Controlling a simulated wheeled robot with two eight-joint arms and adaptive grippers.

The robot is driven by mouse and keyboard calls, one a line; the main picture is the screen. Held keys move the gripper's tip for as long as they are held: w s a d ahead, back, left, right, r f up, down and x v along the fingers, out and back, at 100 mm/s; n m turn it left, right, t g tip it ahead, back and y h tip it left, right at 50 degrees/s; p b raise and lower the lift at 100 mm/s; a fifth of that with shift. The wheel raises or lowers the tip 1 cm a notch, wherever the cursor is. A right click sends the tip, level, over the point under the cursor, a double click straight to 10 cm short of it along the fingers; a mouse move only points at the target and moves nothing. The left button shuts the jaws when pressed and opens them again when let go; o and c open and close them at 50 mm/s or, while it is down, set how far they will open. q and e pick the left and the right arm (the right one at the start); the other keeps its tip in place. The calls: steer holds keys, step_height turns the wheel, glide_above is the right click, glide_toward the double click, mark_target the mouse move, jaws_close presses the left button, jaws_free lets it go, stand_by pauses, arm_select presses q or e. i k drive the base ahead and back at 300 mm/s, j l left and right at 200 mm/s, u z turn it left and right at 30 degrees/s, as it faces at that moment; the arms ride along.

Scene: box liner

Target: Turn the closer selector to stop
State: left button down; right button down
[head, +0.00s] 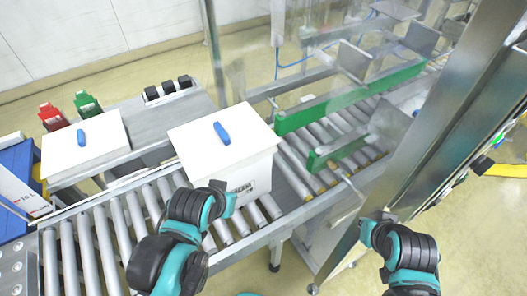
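No part can be told clearly as the closer selector. A grey panel with several round knobs or buttons (17,266) is at the lower left edge, too small to read. My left gripper (226,196) is in front of the white box (222,150) on the rollers; whether it touches the box cannot be told. My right gripper (368,228) is beside the metal post of the machine frame (432,150), well right of the box. The fingers of both grippers are too small and dark to show whether they are open or shut.
A roller conveyor (105,235) crosses the view and runs under clear guards with green side guides (350,95). Floor shows at lower right.

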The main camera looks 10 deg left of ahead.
mark_target(483, 164)
steer(key=l+z, duration=0.15)
steer(key=z, duration=0.2)
steer(key=l+z, duration=0.15)
steer(key=z, duration=0.2)
steer(key=i+l+z, duration=0.1)
steer(key=z, duration=0.25)
steer(key=k+l, duration=0.1)
steer(key=l+u, duration=0.15)
steer(key=l, duration=1.1)
steer(key=i+l+u, duration=0.1)
steer(key=l, duration=0.45)
